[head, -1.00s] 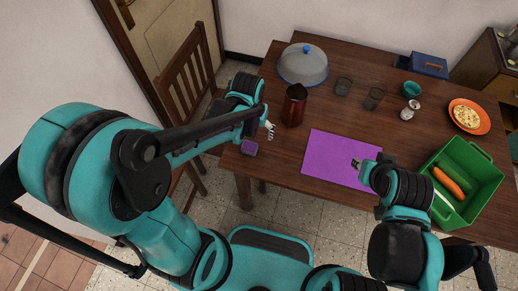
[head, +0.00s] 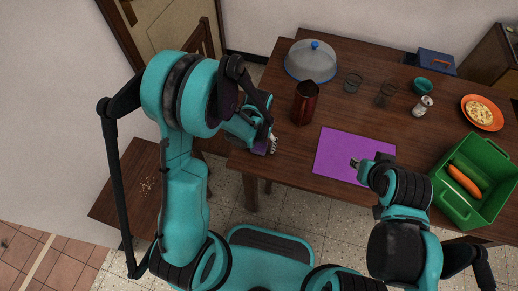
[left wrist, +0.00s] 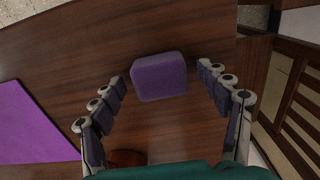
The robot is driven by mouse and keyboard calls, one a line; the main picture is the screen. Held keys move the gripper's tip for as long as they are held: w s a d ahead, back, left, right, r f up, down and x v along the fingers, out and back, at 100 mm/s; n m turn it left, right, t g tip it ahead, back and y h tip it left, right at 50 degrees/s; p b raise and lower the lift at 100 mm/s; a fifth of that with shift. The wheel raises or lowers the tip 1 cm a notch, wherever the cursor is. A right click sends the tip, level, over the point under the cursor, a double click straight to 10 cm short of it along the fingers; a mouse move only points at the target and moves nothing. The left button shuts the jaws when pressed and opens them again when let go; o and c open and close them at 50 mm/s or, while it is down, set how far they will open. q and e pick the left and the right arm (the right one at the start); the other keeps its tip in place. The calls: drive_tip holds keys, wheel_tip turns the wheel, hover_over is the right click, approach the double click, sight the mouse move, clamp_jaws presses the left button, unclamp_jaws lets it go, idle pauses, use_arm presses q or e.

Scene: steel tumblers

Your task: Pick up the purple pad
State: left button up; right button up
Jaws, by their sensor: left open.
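The purple pad (left wrist: 159,76) is a small rounded block on the wooden table, near its edge. In the left wrist view it lies between and slightly beyond the spread fingertips of my left gripper (left wrist: 161,71), with gaps on both sides. In the head view the pad (head: 260,147) is partly hidden by my left gripper (head: 271,144), which is low over the table's left corner. My left gripper is open and empty. My right gripper (head: 355,163) is over the flat purple mat (head: 336,149); its fingers are too small to read.
A dark red jug (head: 305,103) stands close behind the left gripper. A chair (head: 125,190) is beside the table.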

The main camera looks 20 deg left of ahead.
use_arm(q)
drive_tip(key=shift+f, duration=0.1)
drive_tip(key=shift+c, duration=1.3)
drive_tip(key=c, duration=0.8)
wheel_tip(320, 180, up, 9)
drive_tip(key=p, duration=0.3)
drive_tip(key=shift+p, duration=0.4)
drive_tip(key=shift+r, duration=0.6)
drive_tip(key=shift+c, duration=0.3)
